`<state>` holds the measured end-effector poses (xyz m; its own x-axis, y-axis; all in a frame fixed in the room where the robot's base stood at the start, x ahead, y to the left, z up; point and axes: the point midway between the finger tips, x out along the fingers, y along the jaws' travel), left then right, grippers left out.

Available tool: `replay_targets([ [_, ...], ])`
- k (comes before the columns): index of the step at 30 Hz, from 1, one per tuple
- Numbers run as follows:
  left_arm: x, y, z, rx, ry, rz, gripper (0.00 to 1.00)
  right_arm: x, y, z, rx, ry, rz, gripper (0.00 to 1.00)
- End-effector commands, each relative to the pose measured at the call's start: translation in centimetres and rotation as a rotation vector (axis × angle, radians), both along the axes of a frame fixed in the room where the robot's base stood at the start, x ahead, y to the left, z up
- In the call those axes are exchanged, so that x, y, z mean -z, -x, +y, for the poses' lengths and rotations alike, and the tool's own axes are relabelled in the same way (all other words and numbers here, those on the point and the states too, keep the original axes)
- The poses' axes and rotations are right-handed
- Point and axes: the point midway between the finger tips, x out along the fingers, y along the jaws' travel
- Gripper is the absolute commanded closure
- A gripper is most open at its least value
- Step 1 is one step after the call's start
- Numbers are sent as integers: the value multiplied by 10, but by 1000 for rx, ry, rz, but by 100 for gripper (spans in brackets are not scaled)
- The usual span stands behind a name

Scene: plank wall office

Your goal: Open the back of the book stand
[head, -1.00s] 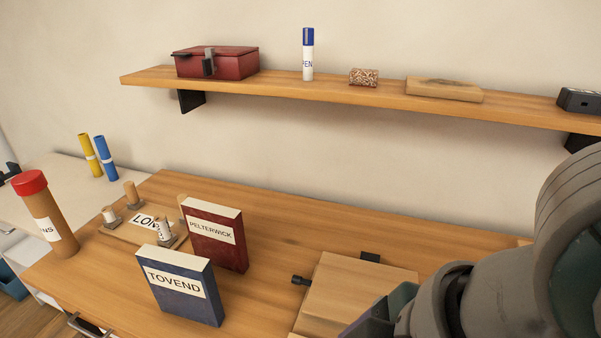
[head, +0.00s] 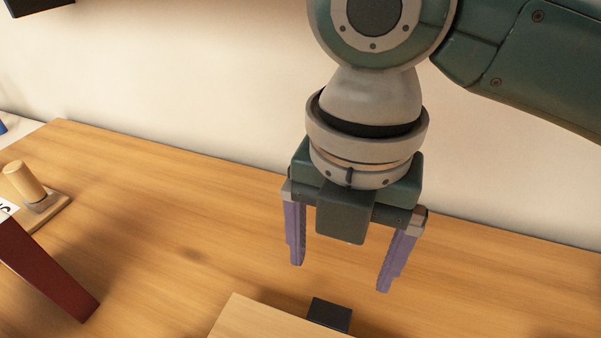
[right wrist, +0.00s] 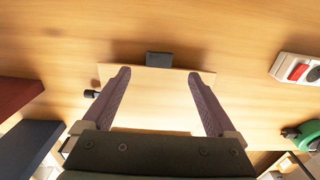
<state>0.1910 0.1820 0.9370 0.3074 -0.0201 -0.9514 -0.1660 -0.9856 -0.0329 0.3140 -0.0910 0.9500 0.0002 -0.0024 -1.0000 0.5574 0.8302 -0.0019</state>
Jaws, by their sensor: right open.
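The book stand shows as a flat pale wooden board (head: 255,322) at the bottom edge of the head view, mostly cut off. A black block (head: 330,314) is at its far edge. In the right wrist view the board (right wrist: 155,100) lies flat between my fingers, with the black block (right wrist: 159,59) at its far edge and a black knob (right wrist: 91,93) at its left. My right gripper (head: 340,277) points down, open and empty, its fingertips over the area around the black block. I cannot tell their height above it. My left gripper is not in view.
A dark red book (head: 48,275) and a pegged wooden holder (head: 42,208) are at left. A blue book (right wrist: 28,145) shows in the right wrist view, with a white strip with a red switch (right wrist: 298,71) at right. The bench behind the stand is clear up to the wall.

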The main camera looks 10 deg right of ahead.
Motion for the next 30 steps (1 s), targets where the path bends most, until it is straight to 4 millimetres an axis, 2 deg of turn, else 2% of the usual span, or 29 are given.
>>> replay_targets([
  [6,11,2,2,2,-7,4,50,46,2,0,3,1,4,7],
  [12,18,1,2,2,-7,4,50,75,1,0,3,-1,2,7],
  [17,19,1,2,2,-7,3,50,83,1,0,2,0,-1,7],
  [24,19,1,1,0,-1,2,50,84,1,0,2,-1,-2,7],
  [30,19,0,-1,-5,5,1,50,84,1,0,2,-1,-2,29],
])
